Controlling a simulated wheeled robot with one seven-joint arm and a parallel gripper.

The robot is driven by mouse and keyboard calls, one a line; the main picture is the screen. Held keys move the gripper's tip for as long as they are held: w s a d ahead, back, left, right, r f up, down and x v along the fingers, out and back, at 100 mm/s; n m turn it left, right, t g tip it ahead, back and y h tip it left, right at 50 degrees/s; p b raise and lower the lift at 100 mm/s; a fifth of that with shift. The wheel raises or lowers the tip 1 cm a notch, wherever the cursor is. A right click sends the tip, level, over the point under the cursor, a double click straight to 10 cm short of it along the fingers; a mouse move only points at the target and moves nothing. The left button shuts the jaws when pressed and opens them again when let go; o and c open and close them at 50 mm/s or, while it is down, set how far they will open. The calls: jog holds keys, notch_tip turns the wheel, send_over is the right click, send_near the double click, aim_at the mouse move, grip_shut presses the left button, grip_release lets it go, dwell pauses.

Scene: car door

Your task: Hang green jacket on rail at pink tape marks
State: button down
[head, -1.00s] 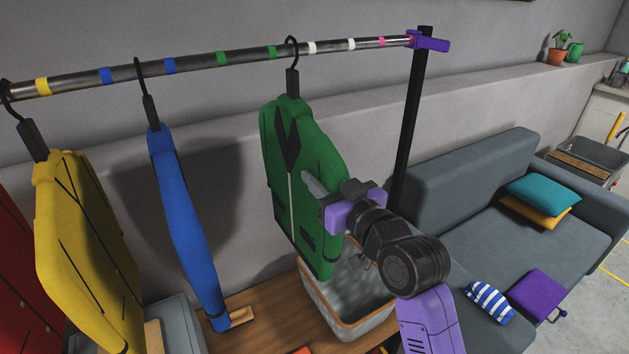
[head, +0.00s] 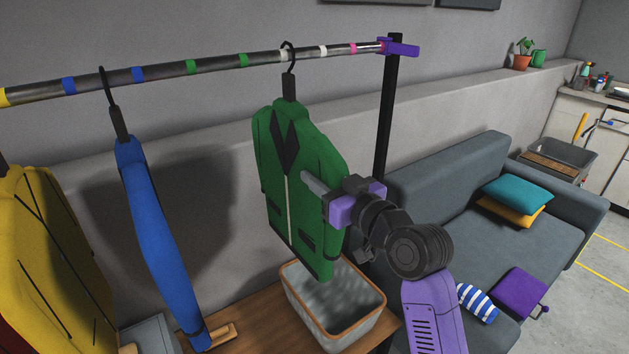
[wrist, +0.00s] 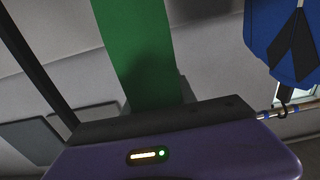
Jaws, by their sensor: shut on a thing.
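The green jacket (head: 295,185) hangs upright from its black hanger in the head view. The hanger's hook (head: 289,47) is at the rail (head: 215,64), by the left of two white tape marks; I cannot tell whether it rests on the rail. The pink tape marks (head: 353,48) lie further right, near the rail's purple end bracket (head: 398,48). My gripper (head: 318,190) is shut on the green jacket at its right side, with the fingertips partly hidden. The wrist view shows a green strip of the jacket (wrist: 135,45) beyond my gripper.
A blue jacket (head: 160,240) and a yellow jacket (head: 45,260) hang to the left. A grey basket (head: 325,335) with a tan rim stands on the wooden bench below. The black rail post (head: 388,110) and the sofa (head: 450,185) are to the right.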

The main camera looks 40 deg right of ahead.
jog(key=d+b, duration=0.7)
jog(key=d, duration=1.3)
jog(key=shift+d+r, duration=0.15)
dwell(1.9)
jog(key=shift+f, duration=0.3)
dwell(0.4)
jog(key=c, duration=1.1)
grip_release()
jog(key=shift+o, duration=0.9)
jog(key=shift+f, duration=0.15)
jog(key=s+b, duration=0.1)
jog(key=s, duration=0.6)
jog(key=shift+s, duration=0.4)
jog(key=shift+s, duration=0.1)
